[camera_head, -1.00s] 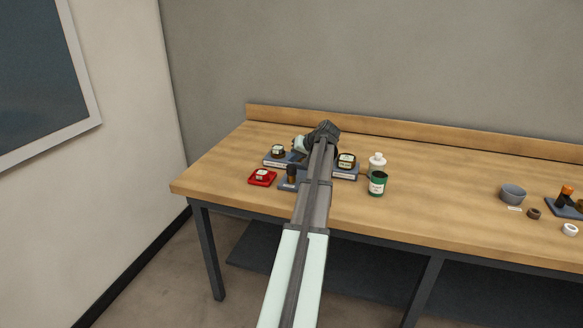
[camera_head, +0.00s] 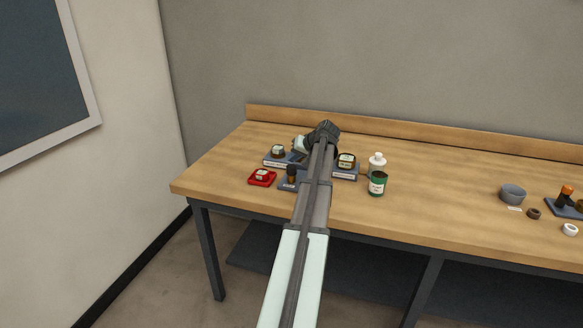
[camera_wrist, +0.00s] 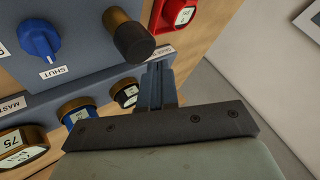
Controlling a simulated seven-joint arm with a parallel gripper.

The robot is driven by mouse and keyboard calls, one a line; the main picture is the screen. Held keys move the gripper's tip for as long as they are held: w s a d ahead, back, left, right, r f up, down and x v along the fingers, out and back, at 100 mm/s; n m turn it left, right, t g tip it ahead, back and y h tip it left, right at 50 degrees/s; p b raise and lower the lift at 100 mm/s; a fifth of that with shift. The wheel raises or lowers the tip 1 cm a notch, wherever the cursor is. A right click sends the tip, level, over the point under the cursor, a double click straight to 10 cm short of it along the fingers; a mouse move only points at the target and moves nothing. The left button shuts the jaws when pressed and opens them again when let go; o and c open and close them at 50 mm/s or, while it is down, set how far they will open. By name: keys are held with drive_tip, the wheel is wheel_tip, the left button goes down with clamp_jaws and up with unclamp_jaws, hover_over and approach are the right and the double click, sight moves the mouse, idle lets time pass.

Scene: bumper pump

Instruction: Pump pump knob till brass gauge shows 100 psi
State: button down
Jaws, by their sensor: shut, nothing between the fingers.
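The pump knob (camera_wrist: 133,40), a brass post with a black cap, stands on a blue-grey plate in the wrist view. It also shows in the head view as a small dark post (camera_head: 291,173). My gripper's fingers (camera_wrist: 158,72) are shut and empty, beside the knob and apart from it in the picture. A brass-rimmed gauge (camera_wrist: 22,146) at the lower left of the wrist view shows 75, partly cut off by the frame.
A blue knob (camera_wrist: 39,40) labelled SHUT is left of the pump knob. A red block (camera_head: 262,178) with a gauge is close by. A white bottle (camera_head: 377,163) and a green can (camera_head: 377,184) stand right of my arm. The table (camera_head: 440,190) between them and the bowl (camera_head: 513,193) is clear.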

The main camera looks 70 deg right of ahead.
sight(291, 166)
drive_tip(key=shift+f, duration=1.5)
idle(2.2)
drive_tip(key=shift+r, duration=1.45)
drive_tip(key=shift+r, duration=2.5)
